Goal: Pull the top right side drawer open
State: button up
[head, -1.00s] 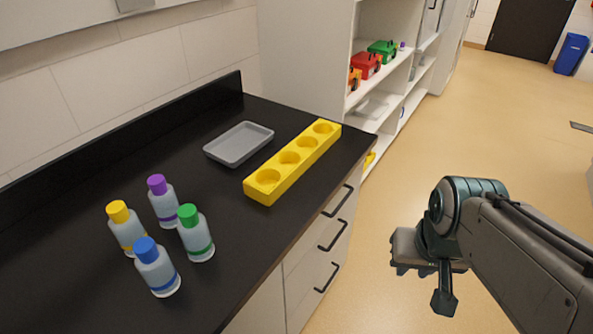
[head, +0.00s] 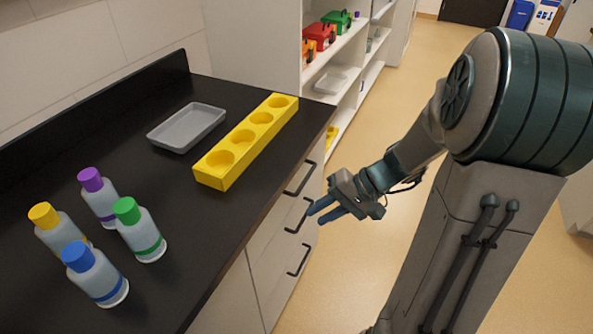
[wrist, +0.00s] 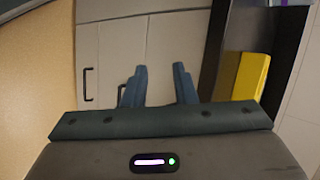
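The top right drawer sits under the black counter's front edge, with its dark bar handle (head: 303,187) showing in the head view. The drawer looks shut. My gripper (head: 314,212) is in front of the drawer stack, its fingertips close to the second handle (head: 295,228) in the picture and below the top one. I cannot tell whether it touches anything. In the wrist view my gripper (wrist: 160,75) has its two fingers apart with nothing between them, facing the pale drawer fronts. The top handle is not clearly seen there and may be hidden behind a finger.
A third handle (head: 299,262) is lower on the stack. On the counter stand a yellow rack (head: 215,178), a grey tray (head: 187,128) and several capped bottles. The floor right of the drawers is clear.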

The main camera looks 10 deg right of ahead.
jog(key=w+d+f+m+t+y+b, duration=0.1)
jog(key=w+d+f+m+t+y, duration=0.1)
jog(key=w+d+f+t, duration=0.15)
jog(key=m+t+y+b, duration=0.1)
jog(key=m+t, duration=0.1)
jog(key=t, duration=0.3)
send_near(303, 183)
jog(key=shift+g, duration=0.25)
jog(key=x, duration=1)
jog(key=shift+w+f, duration=0.15)
jog(key=shift+c, duration=0.4)
jog(key=shift+d, duration=0.1)
grip_shut()
